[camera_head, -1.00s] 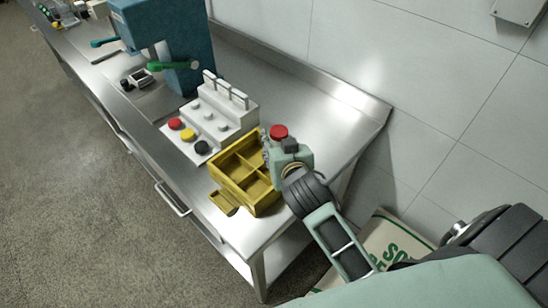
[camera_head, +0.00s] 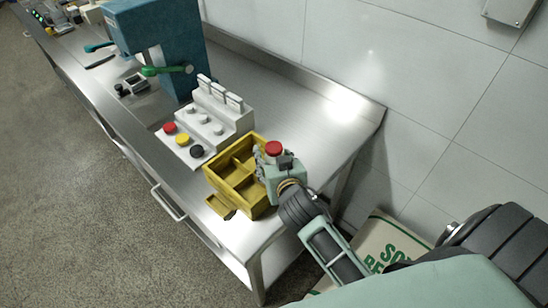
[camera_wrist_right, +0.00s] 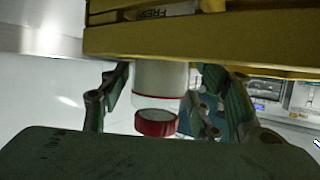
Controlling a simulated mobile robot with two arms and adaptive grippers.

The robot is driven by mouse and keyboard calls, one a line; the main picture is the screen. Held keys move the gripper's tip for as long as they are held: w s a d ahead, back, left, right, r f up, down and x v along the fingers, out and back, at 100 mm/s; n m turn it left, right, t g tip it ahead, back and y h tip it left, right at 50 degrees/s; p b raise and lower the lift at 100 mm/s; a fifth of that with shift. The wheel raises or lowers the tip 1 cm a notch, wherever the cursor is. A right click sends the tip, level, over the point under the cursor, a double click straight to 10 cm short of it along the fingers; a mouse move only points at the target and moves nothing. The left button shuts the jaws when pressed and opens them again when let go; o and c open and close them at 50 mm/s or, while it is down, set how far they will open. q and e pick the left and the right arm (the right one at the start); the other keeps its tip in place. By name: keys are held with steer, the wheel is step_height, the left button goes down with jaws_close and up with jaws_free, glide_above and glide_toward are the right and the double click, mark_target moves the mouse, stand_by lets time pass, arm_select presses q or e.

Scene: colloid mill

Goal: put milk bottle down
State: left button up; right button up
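The milk bottle is white with a red cap (camera_head: 273,148) and stands about upright over the right part of the yellow crate (camera_head: 222,187). In the right wrist view, the white bottle neck (camera_wrist_right: 160,78) and cap show below the yellow crate wall (camera_wrist_right: 200,40), which hides most of the body. Label letters show through a slot in that wall. I cannot tell whether the bottle's base touches the crate floor. My right gripper (camera_head: 273,165) is shut on the bottle, its fingers (camera_wrist_right: 160,95) at either side. My left gripper is out of view.
The crate stands near the end of a steel table (camera_head: 320,110). A white panel with coloured buttons (camera_head: 215,120) is beside it, and a blue machine (camera_head: 150,40) with a green lever is farther back. A tiled wall runs on the right. A printed sack (camera_head: 385,240) is below.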

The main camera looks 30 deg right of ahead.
steer(key=shift+r, duration=0.15)
steer(key=b+v, duration=0.2)
steer(key=v, duration=1)
